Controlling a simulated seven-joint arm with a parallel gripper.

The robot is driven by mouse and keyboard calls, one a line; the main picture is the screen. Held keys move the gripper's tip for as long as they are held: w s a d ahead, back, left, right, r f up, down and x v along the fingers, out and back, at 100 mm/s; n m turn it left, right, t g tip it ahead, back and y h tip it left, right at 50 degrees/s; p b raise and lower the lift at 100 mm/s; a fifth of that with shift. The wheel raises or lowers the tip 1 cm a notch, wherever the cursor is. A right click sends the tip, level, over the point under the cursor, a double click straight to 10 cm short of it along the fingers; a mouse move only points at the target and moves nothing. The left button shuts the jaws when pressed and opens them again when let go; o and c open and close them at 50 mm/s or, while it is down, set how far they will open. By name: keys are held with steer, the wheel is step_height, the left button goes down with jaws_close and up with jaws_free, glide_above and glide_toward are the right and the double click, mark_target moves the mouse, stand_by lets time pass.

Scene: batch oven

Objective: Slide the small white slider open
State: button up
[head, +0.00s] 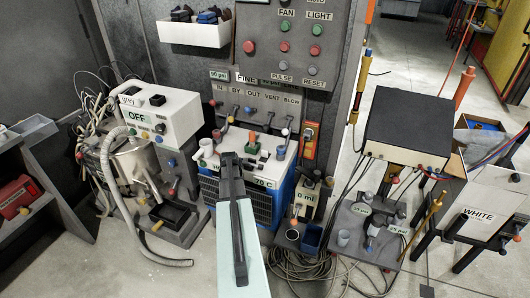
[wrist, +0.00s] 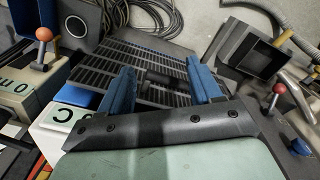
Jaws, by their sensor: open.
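I cannot pick out the small white slider for certain in either view. A white panel reading WHITE (head: 478,214) stands at the right in the head view. The white-topped blue unit (head: 283,163) with a 70 C label stands in the middle and carries several small knobs. My gripper (head: 231,160) is in front of this unit and hides part of its top. In the wrist view my gripper (wrist: 160,82) is open, with its blue finger pads apart and nothing held between them. Behind the fingers is a black slatted grille (wrist: 140,70).
A white OFF box (head: 150,117) with a hose and metal pot stands at the left. A 0 ml unit (head: 304,198) with an orange knob is right of the blue unit. A black-topped box (head: 408,122) stands further right. Cables (head: 310,270) lie on the floor.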

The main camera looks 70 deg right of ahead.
steer(key=s+d+r, duration=0.1)
steer(key=d+r, duration=0.2)
steer(key=d, duration=0.3)
steer(key=s+d+r+m, duration=0.1)
steer(key=d+r, duration=0.3)
steer(key=d, duration=0.2)
steer(key=s+d+r+m+h, duration=0.1)
steer(key=d+r, duration=0.3)
steer(key=d, duration=0.2)
steer(key=shift+s+d+r, duration=0.15)
steer(key=shift+s+r, duration=0.1)
step_height(320, 180, up, 7)
steer(key=m, duration=0.2)
glide_above(265, 151)
steer(key=d, duration=0.1)
steer(key=f+m, duration=0.1)
steer(key=f, duration=0.5)
steer(key=f+m+y, duration=0.1)
steer(key=f, duration=0.6)
steer(key=shift+w+a+f, duration=0.15)
steer(key=shift+a+f, duration=0.05)
steer(key=shift+f, duration=0.05)
jaws_close()
